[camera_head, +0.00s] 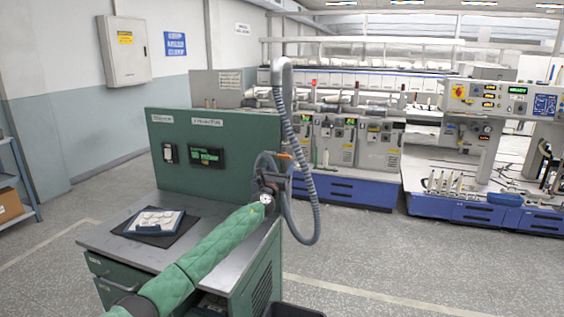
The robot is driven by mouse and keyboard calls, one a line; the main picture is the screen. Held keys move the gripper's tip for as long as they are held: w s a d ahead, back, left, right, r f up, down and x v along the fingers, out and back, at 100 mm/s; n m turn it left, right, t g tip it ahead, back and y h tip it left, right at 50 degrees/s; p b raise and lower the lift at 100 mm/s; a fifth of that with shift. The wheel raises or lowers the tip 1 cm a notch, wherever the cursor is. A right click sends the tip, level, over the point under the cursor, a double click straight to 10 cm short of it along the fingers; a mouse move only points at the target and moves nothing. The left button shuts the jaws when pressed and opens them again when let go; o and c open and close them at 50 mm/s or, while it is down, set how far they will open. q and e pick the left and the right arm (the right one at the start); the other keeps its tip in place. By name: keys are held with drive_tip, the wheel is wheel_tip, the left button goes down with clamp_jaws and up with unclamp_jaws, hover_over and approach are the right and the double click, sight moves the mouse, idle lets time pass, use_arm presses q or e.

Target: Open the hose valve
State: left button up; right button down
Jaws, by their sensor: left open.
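A grey ribbed hose (291,118) hangs from a bent pipe at the right end of the green panel and loops down past the bench edge. A small orange lever (284,156), apparently the hose valve's handle, sticks out sideways beside the hose. My left arm, in a green sleeve, reaches over the bench from the bottom. My left gripper (272,176) is open and close to the lever, just below it. The dark gripper overlaps the valve area, so I cannot tell whether it touches the lever, and the valve body is mostly hidden. My right gripper is not in view.
The grey-topped bench (105,240) carries the green panel (225,127) and a bobbin tray (155,222) on a dark mat. A dark bin (290,311) stands at the bottom edge. Textile machines with blue bases (345,190) stand behind.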

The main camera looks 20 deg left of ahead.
sight(284, 157)
use_arm(q)
drive_tip(key=shift+x, duration=1.5)
drive_tip(key=shift+c, duration=0.3)
drive_tip(key=c, duration=0.9)
